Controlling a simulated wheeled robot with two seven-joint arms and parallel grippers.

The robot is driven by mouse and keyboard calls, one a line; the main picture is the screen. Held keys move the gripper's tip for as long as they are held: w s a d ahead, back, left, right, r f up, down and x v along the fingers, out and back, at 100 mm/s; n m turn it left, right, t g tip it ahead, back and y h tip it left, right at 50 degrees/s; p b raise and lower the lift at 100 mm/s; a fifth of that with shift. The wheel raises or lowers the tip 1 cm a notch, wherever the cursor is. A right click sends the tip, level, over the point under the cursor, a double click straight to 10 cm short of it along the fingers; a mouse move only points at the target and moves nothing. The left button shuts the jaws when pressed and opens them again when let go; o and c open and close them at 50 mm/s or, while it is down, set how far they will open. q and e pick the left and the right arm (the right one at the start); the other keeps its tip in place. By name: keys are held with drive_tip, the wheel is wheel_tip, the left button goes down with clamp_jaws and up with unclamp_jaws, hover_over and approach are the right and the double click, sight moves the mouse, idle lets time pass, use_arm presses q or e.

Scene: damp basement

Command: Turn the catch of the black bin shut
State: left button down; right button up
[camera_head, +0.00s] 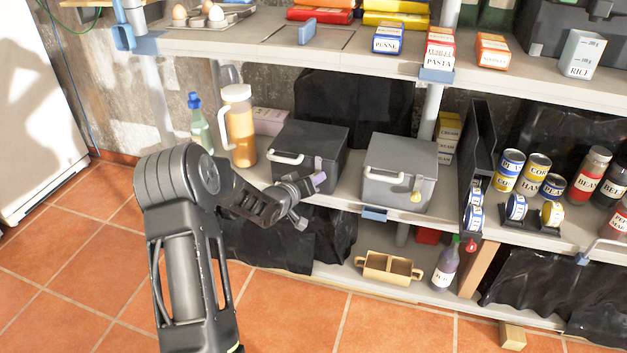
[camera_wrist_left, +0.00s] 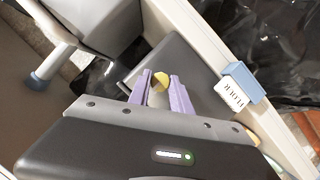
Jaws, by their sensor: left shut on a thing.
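The black bin (camera_head: 316,137) stands on the middle shelf, lid down, with a pale handle at its left. In the head view my left gripper (camera_head: 319,181) is at the bin's front, and its fingers hide the catch. In the left wrist view the lilac fingertips (camera_wrist_left: 160,92) of this gripper are closed around the small yellow catch (camera_wrist_left: 161,79), against the dark bin (camera_wrist_left: 185,62). The catch's exact angle is hard to tell behind the fingers. My right gripper is in neither view.
A grey bin (camera_head: 400,160) with its own yellow catch (camera_head: 416,196) stands close to the right. A tan caddy (camera_head: 389,268) and a dark bottle (camera_head: 445,265) are on the shelf below.

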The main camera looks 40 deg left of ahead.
use_arm(q)
drive_tip(key=c, duration=1.2)
unclamp_jaws()
drive_tip(key=shift+o, duration=0.2)
drive_tip(key=a+p+v, duration=0.1)
drive_tip(key=p+v, duration=0.1)
drive_tip(key=v, duration=0.5)
drive_tip(key=shift+s+d, duration=0.45)
drive_tip(key=shift+d, duration=0.1)
